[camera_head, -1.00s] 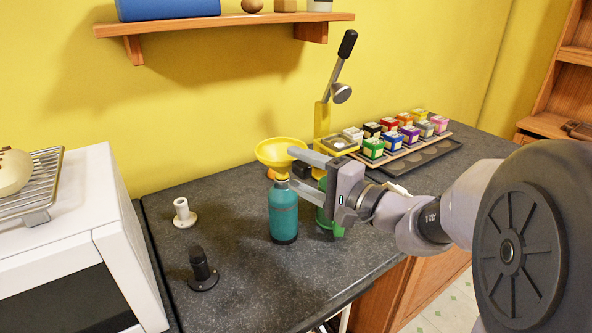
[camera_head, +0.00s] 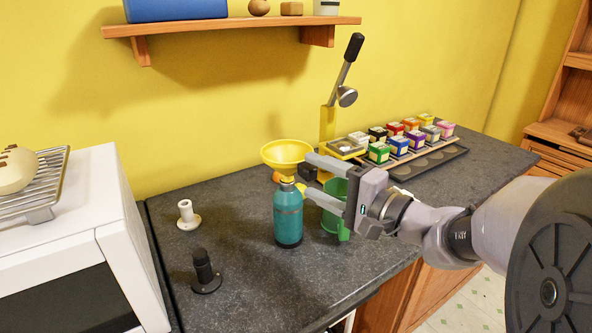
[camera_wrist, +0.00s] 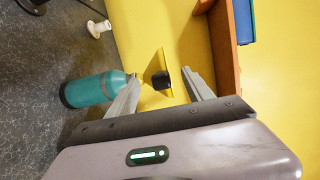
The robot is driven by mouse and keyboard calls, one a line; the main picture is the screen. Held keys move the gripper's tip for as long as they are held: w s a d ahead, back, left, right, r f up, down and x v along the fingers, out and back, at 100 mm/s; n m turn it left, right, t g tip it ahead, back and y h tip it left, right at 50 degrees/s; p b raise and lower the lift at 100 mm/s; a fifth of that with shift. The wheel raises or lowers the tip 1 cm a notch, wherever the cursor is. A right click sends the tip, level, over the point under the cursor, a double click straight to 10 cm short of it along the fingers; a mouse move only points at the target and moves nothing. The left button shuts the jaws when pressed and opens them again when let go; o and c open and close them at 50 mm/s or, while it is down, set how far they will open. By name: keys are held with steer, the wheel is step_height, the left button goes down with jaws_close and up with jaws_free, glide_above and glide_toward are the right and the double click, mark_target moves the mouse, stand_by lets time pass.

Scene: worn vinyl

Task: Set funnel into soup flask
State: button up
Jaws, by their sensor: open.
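The yellow funnel (camera_head: 286,151) stands wide end up over the mouth of the teal soup flask (camera_head: 288,216). Its narrow end meets the flask top; how deep it sits is hidden. The flask is upright on the dark counter. In the wrist view the funnel (camera_wrist: 151,67) shows side-on beyond the flask (camera_wrist: 88,90), with a dark block on it that looks like its grip. My gripper (camera_head: 304,173) is open, just right of the funnel. In the wrist view my gripper (camera_wrist: 160,77) has its fingertips apart on either side of the dark block.
A green cup (camera_head: 336,205) stands close behind the lower finger. A yellow lever press (camera_head: 327,130) and a rack of coloured boxes (camera_head: 408,157) are behind to the right. A white post (camera_head: 187,215) and a black post (camera_head: 204,271) stand left. The counter's front is clear.

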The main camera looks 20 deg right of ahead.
steer(key=shift+s+d, duration=0.2)
steer(key=shift+s, duration=0.15)
steer(key=p+v, duration=0.2)
steer(key=v, duration=1.5)
steer(key=shift+s+d, duration=0.1)
steer(key=shift+s, duration=0.05)
stand_by(0.4)
steer(key=s+a+f+n+g+h, duration=0.3)
steer(key=a+f+g, duration=0.1)
steer(key=a, duration=0.4)
steer(key=s+a+f+n+g+h, duration=0.4)
steer(key=a+f+g, duration=0.1)
steer(key=a, duration=0.4)
steer(key=shift+s+f, duration=0.25)
steer(key=shift+s, duration=0.1)
